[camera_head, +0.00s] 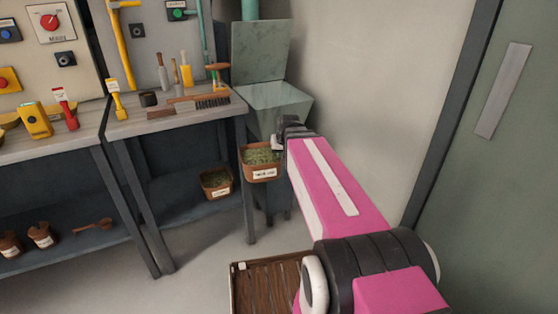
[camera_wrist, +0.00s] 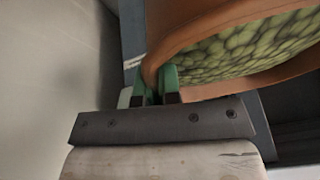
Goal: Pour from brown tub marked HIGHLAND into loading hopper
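A brown tub (camera_head: 248,172) full of green pellets hangs roughly upright in front of the loading hopper. Its white label is too small to read, so I cannot confirm HIGHLAND. My gripper (camera_head: 278,145) is shut on the tub's rim. In the wrist view, the green fingertips (camera_wrist: 158,84) pinch the wall of the tub (camera_wrist: 205,28), and the green contents show inside. The grey-green metal loading hopper (camera_head: 282,100) stands behind and above the tub, with an upright back plate. The tub's rim is below the hopper's top edge.
Another labelled brown tub (camera_head: 216,183) sits on the lower shelf. The workbench (camera_head: 130,122) at left holds a brush (camera_head: 190,102) and several tools. Small brown pots (camera_head: 41,235) stand at lower left. A wooden crate (camera_head: 234,290) is near my arm. A door (camera_head: 500,170) is at right.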

